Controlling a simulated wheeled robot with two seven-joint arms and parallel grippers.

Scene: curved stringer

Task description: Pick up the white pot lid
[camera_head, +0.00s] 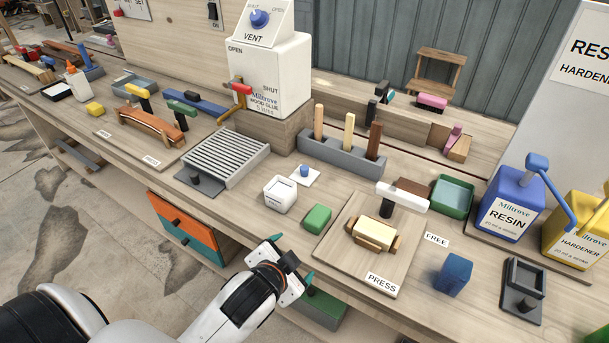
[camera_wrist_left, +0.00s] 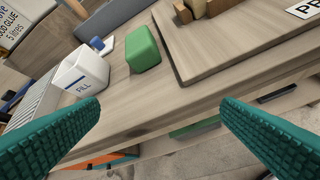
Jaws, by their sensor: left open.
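The white pot lid (camera_head: 313,180) is a flat white square with a blue knob, lying on the bench just behind the white pot (camera_head: 280,194). The pot is open-topped and marked FILL in the left wrist view (camera_wrist_left: 82,76). There the lid (camera_wrist_left: 108,46) is partly hidden behind the pot, with its blue knob showing. My left gripper (camera_head: 290,259) is open and empty at the bench's front edge, in front of the pot and lid and apart from both. Its teal fingers are spread wide in the left wrist view (camera_wrist_left: 160,108). My right gripper is not in view.
A green block (camera_head: 317,217) lies right of the pot, beside the PRESS board (camera_head: 360,270). A slatted grey rack (camera_head: 226,158) stands left. A grey holder with upright sticks (camera_head: 342,158) is behind the lid. An orange and teal drawer front (camera_head: 186,235) is below the bench.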

